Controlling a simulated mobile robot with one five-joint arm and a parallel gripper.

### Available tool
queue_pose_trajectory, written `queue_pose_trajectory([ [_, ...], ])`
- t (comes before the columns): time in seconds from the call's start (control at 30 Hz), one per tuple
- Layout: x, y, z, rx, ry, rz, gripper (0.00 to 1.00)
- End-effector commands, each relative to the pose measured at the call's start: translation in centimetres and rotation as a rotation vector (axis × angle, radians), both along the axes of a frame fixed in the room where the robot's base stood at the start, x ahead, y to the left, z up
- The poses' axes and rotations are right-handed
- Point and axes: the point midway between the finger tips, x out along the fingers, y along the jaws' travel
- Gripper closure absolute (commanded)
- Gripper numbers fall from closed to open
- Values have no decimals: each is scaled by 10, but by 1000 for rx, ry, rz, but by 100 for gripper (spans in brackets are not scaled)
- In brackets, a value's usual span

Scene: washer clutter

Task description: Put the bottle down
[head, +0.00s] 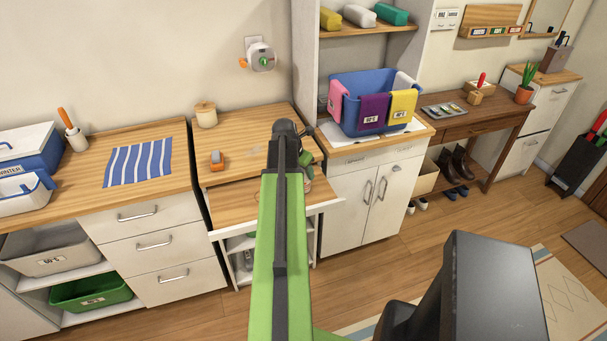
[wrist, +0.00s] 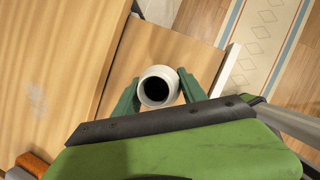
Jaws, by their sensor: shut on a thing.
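The bottle (wrist: 156,88) shows in the wrist view from above as a white round thing with a dark centre. My gripper (wrist: 158,90) is shut on it, with one green finger on each side. Below it in the picture plane is a wooden pull-out board (wrist: 139,60); I cannot tell whether the bottle touches it. In the head view my gripper (head: 304,168) is over the right part of the pull-out board (head: 245,200), and my own arm hides most of the bottle.
The wooden counter (head: 255,128) behind the board holds a lidded jar (head: 206,114) and an orange-and-grey item (head: 217,160). A blue basket (head: 365,108) with coloured cloths stands on the cabinet to the right. The left part of the board is bare.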

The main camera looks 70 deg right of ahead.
Motion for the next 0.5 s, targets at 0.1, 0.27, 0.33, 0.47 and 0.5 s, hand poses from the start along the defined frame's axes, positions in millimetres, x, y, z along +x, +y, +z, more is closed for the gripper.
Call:
queue_pose_trajectory([
  [0.1,0,0,-3,0,0,0,100],
  [0.27,0,0,-3,0,0,-1,35],
  [0.33,0,0,-3,0,0,-1,29],
  [0.47,-1,0,-3,0,0,-1,29],
  [0.5,-1,0,-3,0,0,-1,29],
])
